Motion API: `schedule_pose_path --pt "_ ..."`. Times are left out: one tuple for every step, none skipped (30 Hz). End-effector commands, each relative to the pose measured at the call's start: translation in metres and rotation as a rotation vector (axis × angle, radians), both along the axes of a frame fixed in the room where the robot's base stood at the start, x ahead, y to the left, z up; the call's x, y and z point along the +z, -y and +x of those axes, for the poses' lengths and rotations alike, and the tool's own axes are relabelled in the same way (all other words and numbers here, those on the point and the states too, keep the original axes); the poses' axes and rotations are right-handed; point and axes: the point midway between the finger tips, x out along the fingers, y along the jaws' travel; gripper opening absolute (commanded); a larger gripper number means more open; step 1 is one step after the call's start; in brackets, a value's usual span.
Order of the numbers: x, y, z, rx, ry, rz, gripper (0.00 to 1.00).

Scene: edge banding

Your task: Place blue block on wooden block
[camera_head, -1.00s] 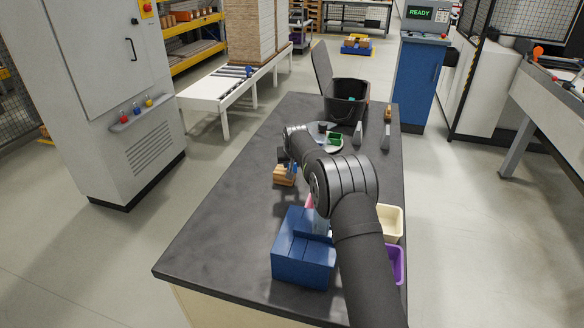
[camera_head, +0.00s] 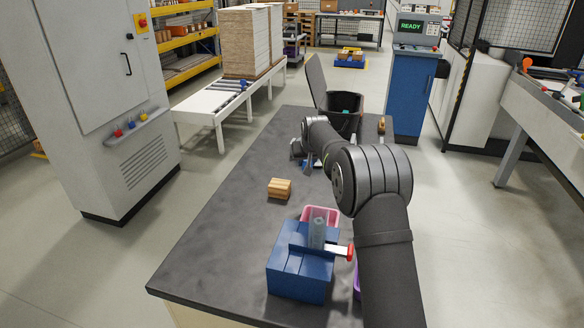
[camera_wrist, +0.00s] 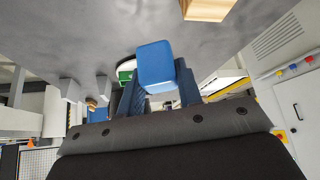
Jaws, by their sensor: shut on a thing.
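The wooden block (camera_head: 279,188) lies on the dark table left of my arm, with nothing on top of it. Part of it also shows at the top edge of the wrist view (camera_wrist: 207,8). My gripper (camera_head: 306,162) is beyond it and to its right in the head view, partly hidden by my own arm. In the wrist view my gripper (camera_wrist: 155,88) is shut on the blue block (camera_wrist: 155,65), which sits between the dark fingers. The blue block is apart from the wooden block.
A blue fixture (camera_head: 300,268) with a grey cylinder and a red-tipped handle stands at the near end. A pink bin (camera_head: 320,212) is behind it. A black bin (camera_head: 345,122) stands at the far end. The table's left side is clear.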

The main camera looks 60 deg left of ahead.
Motion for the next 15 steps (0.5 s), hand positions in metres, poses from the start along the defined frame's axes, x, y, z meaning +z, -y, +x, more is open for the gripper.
schedule_pose_path --pt "0.007 0.008 0.007 -0.004 -0.001 0.001 0.06" --pt "0.010 0.012 0.010 -0.003 0.000 0.001 0.06" --pt "0.013 0.017 0.014 -0.002 0.000 0.001 0.06" --pt "0.016 0.020 0.016 -0.002 0.000 0.001 0.06" --pt "0.018 0.023 0.019 -0.002 0.000 0.001 0.06" --pt "0.020 0.026 0.021 -0.002 0.000 0.001 0.06" --pt "0.024 0.028 0.023 -0.002 0.000 0.001 0.06" --pt "0.026 0.030 0.024 -0.002 0.000 0.001 0.06" --pt "0.026 0.031 0.024 -0.002 0.000 0.000 0.06" --pt "0.026 0.031 0.024 -0.001 0.000 0.000 0.06" --pt "0.025 0.030 0.023 -0.001 -0.001 -0.001 0.06" --pt "0.022 0.027 0.021 0.000 0.000 -0.001 0.06" --pt "0.019 0.023 0.018 0.001 -0.001 -0.002 0.06" --pt "0.016 0.019 0.015 0.002 -0.001 -0.002 0.06" --pt "0.010 0.013 0.009 0.003 0.000 -0.003 0.06"
